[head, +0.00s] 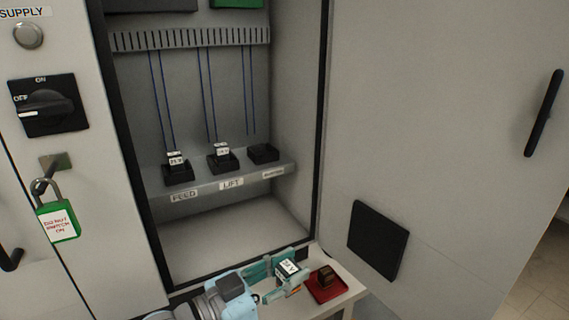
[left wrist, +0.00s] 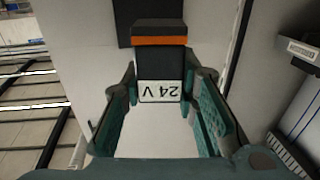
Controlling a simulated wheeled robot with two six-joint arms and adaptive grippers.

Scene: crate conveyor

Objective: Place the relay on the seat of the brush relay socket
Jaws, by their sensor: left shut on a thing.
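My left gripper (head: 280,272) is shut on a relay (head: 289,267), above the small table at the cabinet's front. In the left wrist view, the relay (left wrist: 160,68) is black with an orange band and a white "24 V" label, upside down between the fingers (left wrist: 162,100). Three sockets stand on the cabinet shelf. The rightmost socket (head: 263,153) is black and empty; its label (head: 273,173) is too small to read. The FEED socket (head: 178,177) and the LIFT socket (head: 222,163) each hold a relay. My right gripper is not in view.
A red tray (head: 318,295) with a dark brown block (head: 325,277) sits on the small table (head: 350,286). The open cabinet door (head: 440,130) stands at right. Blue wires hang above the sockets. A green padlock (head: 57,220) hangs at left. The cabinet floor (head: 230,232) is clear.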

